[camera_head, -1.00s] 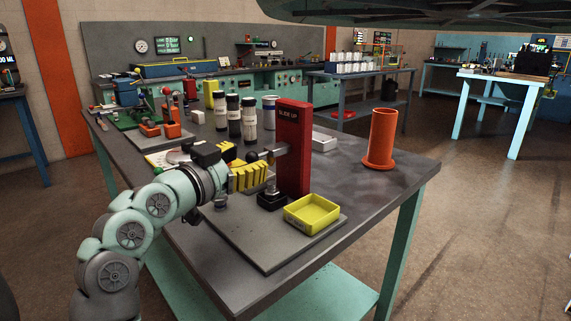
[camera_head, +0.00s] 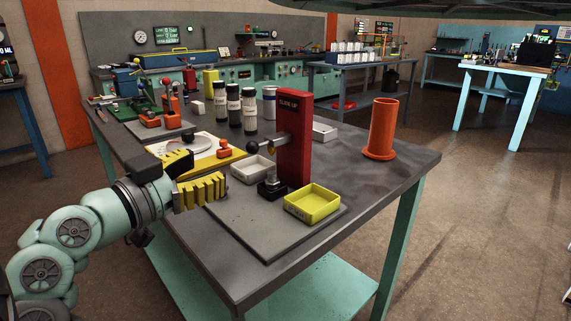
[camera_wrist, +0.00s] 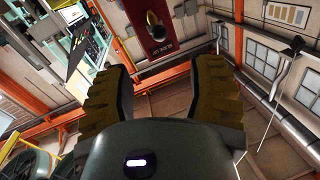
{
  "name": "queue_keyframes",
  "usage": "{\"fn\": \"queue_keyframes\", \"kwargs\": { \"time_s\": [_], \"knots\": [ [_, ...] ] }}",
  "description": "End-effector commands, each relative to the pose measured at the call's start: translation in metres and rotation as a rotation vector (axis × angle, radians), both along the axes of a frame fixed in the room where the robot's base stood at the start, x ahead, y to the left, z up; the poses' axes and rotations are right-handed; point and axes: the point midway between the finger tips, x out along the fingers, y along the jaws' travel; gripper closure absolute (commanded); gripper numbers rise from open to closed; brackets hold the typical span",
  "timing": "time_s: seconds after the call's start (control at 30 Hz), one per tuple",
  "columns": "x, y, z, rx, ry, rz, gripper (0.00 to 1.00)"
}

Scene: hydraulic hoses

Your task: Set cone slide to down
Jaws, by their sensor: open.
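The cone slide is an upright red post (camera_head: 293,150) on the grey bench, with a dark label near its top that seems to read "SLIDE UP". A short lever (camera_head: 268,142) with a black ball knob (camera_head: 252,147) sticks out from its left side, about mid-height. My gripper (camera_head: 206,172) is open and empty, left of the knob and apart from it, a little lower. In the wrist view the open fingers of my gripper (camera_wrist: 163,68) frame the room, and the red post (camera_wrist: 170,45) with its label shows upside down beyond them at the top.
A yellow tray (camera_head: 312,204), a black block with a metal stub (camera_head: 270,188) and a white tray (camera_head: 252,168) stand close around the post. Several dark bottles (camera_head: 233,106) stand behind. An orange cylinder (camera_head: 382,130) is at the right. The grey plate's front is clear.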

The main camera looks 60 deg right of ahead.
Motion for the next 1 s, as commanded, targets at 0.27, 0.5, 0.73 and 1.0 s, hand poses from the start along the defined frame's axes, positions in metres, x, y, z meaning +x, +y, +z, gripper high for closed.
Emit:
{"fn": "queue_keyframes", "kwargs": {
  "time_s": [0.27, 0.5, 0.73, 1.0],
  "knots": [
    [0.003, 0.006, 0.004, 0.017, 0.199, 0.003, 0.43],
    [0.005, 0.028, 0.005, 0.041, 0.845, 0.008, 0.43],
    [0.001, 0.036, 0.001, 0.043, 1.16, -0.001, 0.43],
    [-0.001, 0.017, 0.0, 0.05, 1.171, -0.01, 0.43]
  ]
}}
